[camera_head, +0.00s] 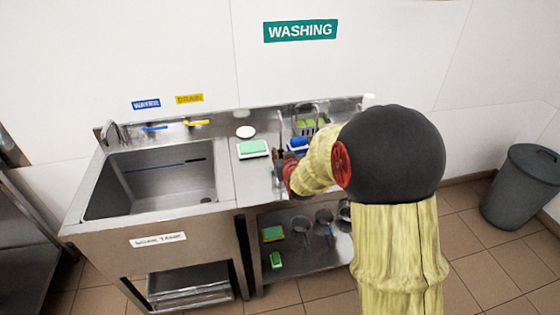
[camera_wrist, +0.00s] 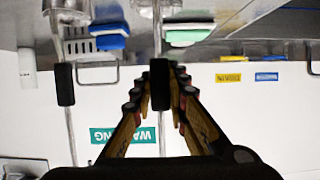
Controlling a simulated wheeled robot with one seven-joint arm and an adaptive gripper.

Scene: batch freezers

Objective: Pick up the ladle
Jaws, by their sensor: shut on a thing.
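My gripper (camera_wrist: 160,75) is shut around the black grip of a thin metal-shafted utensil, which I take to be the ladle (camera_wrist: 160,95). Its shaft runs up and down in the wrist view, which is upside down. Its far end is at the top edge there, and I cannot make out its bowl clearly. In the head view, my gripper (camera_head: 286,172) is at the right part of the steel counter, largely hidden by my arm. A thin metal shaft (camera_head: 281,128) stands upright just above it.
A second black-gripped utensil (camera_wrist: 66,85) is beside the held one. A green-topped sponge (camera_head: 253,148) and a white round item (camera_head: 246,132) lie left of my gripper. A blue item (camera_head: 298,145) and a rack (camera_head: 308,122) are behind. The sink (camera_head: 165,182) is at left.

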